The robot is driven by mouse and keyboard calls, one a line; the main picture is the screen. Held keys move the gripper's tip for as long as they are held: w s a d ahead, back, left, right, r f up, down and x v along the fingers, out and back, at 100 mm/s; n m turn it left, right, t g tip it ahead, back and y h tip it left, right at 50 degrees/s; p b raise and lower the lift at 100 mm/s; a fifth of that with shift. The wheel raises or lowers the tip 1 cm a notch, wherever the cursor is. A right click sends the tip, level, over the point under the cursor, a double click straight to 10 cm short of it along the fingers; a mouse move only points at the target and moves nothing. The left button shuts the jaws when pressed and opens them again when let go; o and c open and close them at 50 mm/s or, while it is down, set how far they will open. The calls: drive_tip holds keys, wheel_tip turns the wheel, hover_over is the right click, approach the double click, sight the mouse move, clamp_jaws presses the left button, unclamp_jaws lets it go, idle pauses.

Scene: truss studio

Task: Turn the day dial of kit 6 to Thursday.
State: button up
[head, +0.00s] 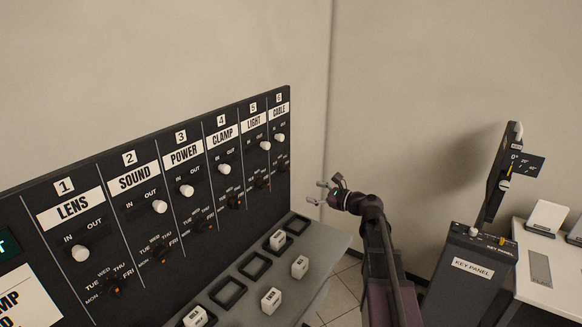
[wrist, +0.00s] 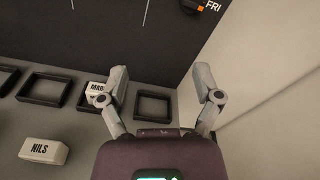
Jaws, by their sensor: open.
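The kit 6 column, labelled CABLE (head: 279,111), is at the right end of the black board in the head view. Its day dial (head: 283,168) is a small dark knob below the white IN/OUT knob (head: 280,137); its setting is too small to read there. In the wrist view a dark dial with orange (wrist: 194,5), likely kit 6's, is cut off by the top edge, with FRI beside it; its pointer cannot be read surely. My gripper (head: 318,192) is open and empty, right of the board; its spread fingers (wrist: 160,75) are apart from the dial.
A grey ledge (head: 338,243) below the board holds black square frames and white name blocks, including NILS (wrist: 44,150). A key panel box (head: 468,268) and a white table (head: 540,262) stand at right. The wall (wrist: 270,60) is close right of the board.

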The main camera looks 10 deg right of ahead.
sight(288, 169)
drive_tip(key=shift+w+d+r+m+t, duration=0.7)
drive_tip(key=shift+w+d+r+m, duration=0.3)
drive_tip(key=shift+w+d+m, duration=0.1)
drive_tip(key=shift+w+f, duration=0.1)
drive_tip(key=x, duration=1.3)
drive_tip(key=shift+w+a, duration=0.2)
drive_tip(key=shift+w, duration=0.05)
drive_tip(key=c, duration=1.1)
